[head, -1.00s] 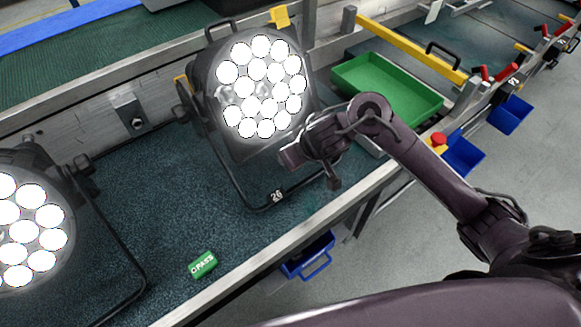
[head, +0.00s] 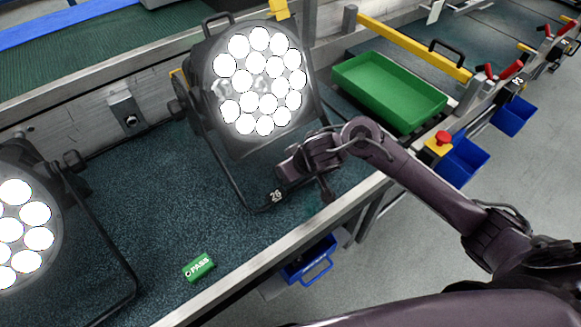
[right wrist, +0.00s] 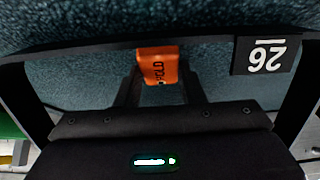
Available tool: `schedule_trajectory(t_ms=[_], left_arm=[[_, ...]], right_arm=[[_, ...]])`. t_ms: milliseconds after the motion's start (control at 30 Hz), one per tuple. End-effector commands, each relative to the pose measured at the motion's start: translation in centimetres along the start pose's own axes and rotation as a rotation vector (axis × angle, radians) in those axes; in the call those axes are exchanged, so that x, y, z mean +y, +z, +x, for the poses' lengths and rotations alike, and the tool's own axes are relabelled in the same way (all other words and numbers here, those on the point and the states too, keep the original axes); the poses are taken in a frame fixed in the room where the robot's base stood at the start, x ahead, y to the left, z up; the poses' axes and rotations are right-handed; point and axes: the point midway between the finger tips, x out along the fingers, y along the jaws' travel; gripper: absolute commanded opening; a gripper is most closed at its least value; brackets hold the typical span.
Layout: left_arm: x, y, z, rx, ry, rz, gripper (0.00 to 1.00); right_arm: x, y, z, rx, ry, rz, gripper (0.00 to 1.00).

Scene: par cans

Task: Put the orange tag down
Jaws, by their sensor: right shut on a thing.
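The orange tag (right wrist: 158,66), with dark lettering, is held between the two dark fingers of my right gripper (right wrist: 160,82) in the right wrist view. The tag overlaps the black yoke bar of a lamp in that view, left of its white 26 label (right wrist: 265,56). I cannot tell whether the tag touches the bar or the bench. In the head view my right gripper (head: 326,189) points down just right of the 26 label (head: 277,196), in front of the lit lamp (head: 258,85). The tag is hidden there. My left gripper is out of view.
A green PASS tag (head: 198,267) lies on the dark textured bench mat (head: 150,215). A second lit lamp (head: 25,225) stands at the left. A green tray (head: 390,90) sits at the right. The bench's metal front edge (head: 285,250) runs close by. The mat between the lamps is clear.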

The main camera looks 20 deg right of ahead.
Motion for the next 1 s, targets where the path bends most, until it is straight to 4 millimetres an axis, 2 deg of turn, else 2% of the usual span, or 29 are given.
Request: schedule_trajectory(t_ms=[33,200,467,567,667,1000], left_arm=[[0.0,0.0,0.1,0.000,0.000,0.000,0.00],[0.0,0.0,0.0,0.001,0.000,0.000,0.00],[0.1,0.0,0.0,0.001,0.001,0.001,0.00],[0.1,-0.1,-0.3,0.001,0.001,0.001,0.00],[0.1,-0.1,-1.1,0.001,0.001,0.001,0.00],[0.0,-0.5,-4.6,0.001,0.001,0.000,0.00]], right_arm=[[0.0,0.1,0.2,-0.001,0.000,0.000,0.37],[0.0,0.1,0.1,-0.001,0.000,0.001,0.57],[0.0,0.0,0.0,0.000,0.000,0.001,0.57],[0.0,-0.2,-0.6,0.001,0.000,0.001,0.57],[0.0,-0.3,-2.1,0.001,-0.001,0.000,0.57],[0.0,-0.4,-9.4,0.001,0.001,-0.001,0.57]])
